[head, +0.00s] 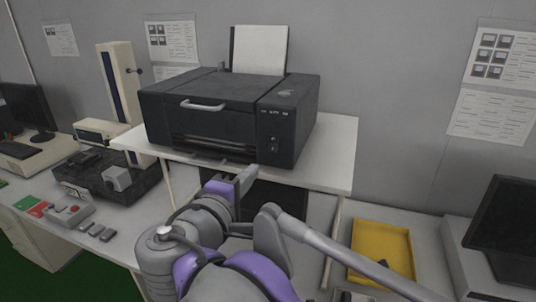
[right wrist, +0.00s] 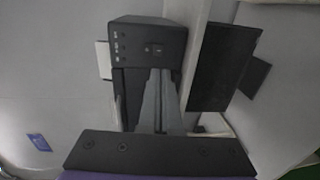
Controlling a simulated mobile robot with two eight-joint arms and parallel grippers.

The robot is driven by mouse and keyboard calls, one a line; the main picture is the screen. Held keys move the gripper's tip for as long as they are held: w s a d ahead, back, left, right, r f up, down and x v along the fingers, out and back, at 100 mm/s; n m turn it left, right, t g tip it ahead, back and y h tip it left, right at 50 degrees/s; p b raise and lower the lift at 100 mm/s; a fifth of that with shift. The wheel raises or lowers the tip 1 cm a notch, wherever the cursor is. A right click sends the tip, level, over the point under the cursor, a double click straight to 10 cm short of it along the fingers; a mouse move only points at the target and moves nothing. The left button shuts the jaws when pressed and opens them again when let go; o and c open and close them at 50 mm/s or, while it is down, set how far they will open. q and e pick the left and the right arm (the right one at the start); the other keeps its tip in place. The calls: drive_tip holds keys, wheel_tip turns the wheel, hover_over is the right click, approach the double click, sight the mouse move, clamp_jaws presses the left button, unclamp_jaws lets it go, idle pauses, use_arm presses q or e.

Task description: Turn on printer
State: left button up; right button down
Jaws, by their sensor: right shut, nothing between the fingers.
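The black printer (head: 225,112) stands on a white raised shelf, with a sheet of paper (head: 259,50) upright at its back. Its right front panel has a row of small marks and a dark switch (head: 273,143) below them. The switch also shows in the right wrist view (right wrist: 153,49), near the top. My right gripper (head: 250,173) is shut and empty, in front of the printer's lower front, below and left of the switch. In the right wrist view its fingertips (right wrist: 160,72) point toward the panel, just below the switch; contact cannot be told. My left gripper is not in view.
The white shelf (head: 335,150) holds the printer. A yellow tray (head: 365,232) lies at the right, beside a dark monitor (head: 505,228). At the left are a measuring stand (head: 119,80), a grey control box (head: 70,215) and another monitor (head: 28,108).

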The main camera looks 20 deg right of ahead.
sight(273, 151)
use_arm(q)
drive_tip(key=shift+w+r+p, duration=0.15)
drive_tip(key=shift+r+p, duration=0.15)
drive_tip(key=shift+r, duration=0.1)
use_arm(e)
drive_tip(key=x, duration=1)
drive_tip(key=shift+w+d, duration=0.15)
drive_tip(key=shift+w+d, duration=0.1)
drive_tip(key=shift+w, duration=0.05)
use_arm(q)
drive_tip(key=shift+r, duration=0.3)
use_arm(e)
drive_tip(key=shift+f, duration=0.1)
use_arm(q)
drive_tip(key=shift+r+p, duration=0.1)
drive_tip(key=shift+p, duration=0.2)
